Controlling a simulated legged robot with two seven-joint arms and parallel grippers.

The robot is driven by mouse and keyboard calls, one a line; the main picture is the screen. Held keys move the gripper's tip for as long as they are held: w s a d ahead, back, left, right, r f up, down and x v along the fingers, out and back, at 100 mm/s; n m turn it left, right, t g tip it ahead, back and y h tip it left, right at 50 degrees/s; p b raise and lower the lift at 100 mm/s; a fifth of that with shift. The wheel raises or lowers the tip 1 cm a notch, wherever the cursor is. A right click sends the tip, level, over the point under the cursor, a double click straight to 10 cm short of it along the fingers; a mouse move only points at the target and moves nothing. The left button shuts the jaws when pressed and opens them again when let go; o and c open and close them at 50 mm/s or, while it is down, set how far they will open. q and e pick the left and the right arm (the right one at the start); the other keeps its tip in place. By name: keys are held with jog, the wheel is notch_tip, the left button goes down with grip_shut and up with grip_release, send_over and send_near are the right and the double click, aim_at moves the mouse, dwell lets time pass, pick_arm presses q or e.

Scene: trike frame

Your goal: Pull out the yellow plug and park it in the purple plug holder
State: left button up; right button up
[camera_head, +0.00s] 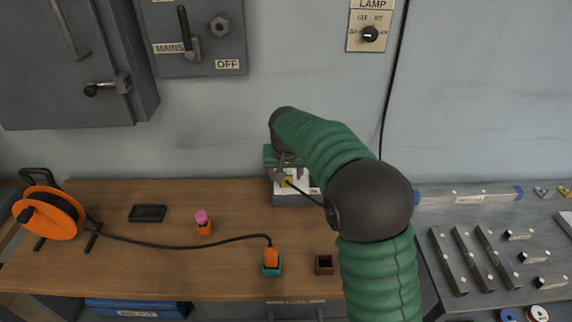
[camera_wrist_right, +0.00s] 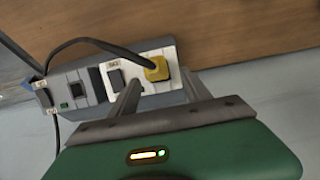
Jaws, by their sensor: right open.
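The yellow plug (camera_wrist_right: 157,68) sits in the white socket panel (camera_wrist_right: 114,78) of a grey box, with a black cable running from it. In the head view the plug (camera_head: 286,182) is partly covered by my right gripper (camera_head: 284,168). In the right wrist view my right gripper (camera_wrist_right: 160,78) is open, its fingers apart on either side below the plug; contact cannot be told. No clearly purple holder shows. On the bench are an empty dark brown holder (camera_head: 324,265), a teal holder (camera_head: 271,271) with an orange plug, and an orange holder (camera_head: 204,230) with a pink plug. My left gripper is out of view.
An orange cable reel (camera_head: 48,214) stands at the left, its black cable crossing the wooden bench (camera_head: 165,267) to the orange plug. A dark tray (camera_head: 147,213) lies near the reel. Metal bars (camera_head: 447,262) lie on the right table. My right arm hides part of the bench.

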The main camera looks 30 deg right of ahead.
aim_at(286, 177)
jog(key=x, duration=0.2)
jog(key=shift+w+f, duration=0.15)
jog(key=shift+f, duration=0.25)
jog(key=shift+w+d+f, duration=0.1)
jog(key=shift+d+f, duration=0.1)
jog(key=shift+f, duration=0.05)
jog(key=shift+d, duration=0.15)
grip_shut()
jog(key=shift+r, duration=0.1)
jog(key=shift+s+a+r+p, duration=0.35)
jog(key=shift+s+a+r, duration=0.25)
jog(key=shift+s+r, duration=0.35)
jog(key=shift+s+a+r+p, duration=0.3)
jog(key=shift+s+a+r, duration=0.25)
jog(key=shift+s+r, duration=0.3)
jog(key=shift+w, duration=0.1)
